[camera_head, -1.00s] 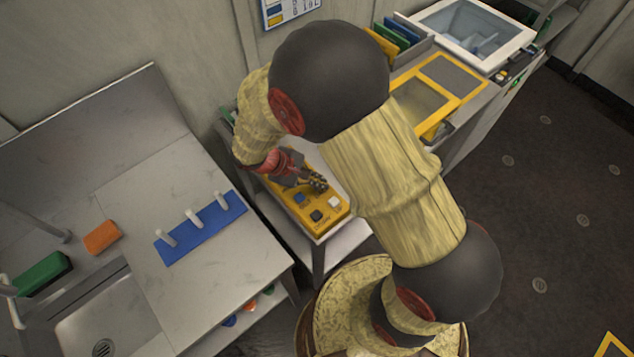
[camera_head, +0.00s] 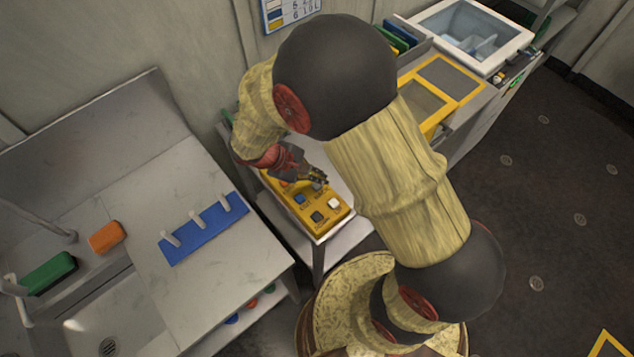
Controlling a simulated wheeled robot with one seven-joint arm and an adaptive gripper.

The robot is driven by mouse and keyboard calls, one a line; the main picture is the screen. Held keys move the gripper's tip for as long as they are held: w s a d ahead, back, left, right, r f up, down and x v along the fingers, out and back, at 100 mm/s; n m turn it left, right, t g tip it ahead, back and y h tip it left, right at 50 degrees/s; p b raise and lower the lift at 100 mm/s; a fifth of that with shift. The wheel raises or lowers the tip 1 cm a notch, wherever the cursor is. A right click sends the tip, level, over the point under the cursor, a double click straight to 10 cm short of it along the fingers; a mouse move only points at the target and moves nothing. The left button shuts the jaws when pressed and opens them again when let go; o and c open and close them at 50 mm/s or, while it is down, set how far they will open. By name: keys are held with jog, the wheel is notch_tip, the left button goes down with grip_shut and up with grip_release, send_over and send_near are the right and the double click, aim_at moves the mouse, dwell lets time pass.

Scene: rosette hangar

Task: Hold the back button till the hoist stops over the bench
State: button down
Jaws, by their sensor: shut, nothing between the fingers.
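A yellow control box (camera_head: 326,222) with several coloured buttons lies on a small pale table in the middle of the view. A blue button (camera_head: 300,199), a white button (camera_head: 334,203) and a black button (camera_head: 317,217) show on it. A grey button (camera_head: 317,187) and part of an orange one are close to my fingers. My gripper (camera_head: 320,179) is shut and empty, its tips low over the far end of the box, by the grey button. I cannot tell whether they touch or press it. The button labels are too small to read. No hoist is visible.
A steel sink bench (camera_head: 215,290) at left holds a blue strip with white pegs (camera_head: 205,228), an orange sponge (camera_head: 106,237) and a green block (camera_head: 50,272). A yellow-framed case (camera_head: 447,80) and a white-rimmed bin (camera_head: 470,35) stand behind my arm.

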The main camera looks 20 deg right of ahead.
aim_at(319, 187)
jog(key=shift+r+p, duration=0.9)
jog(key=shift+r, duration=0.65)
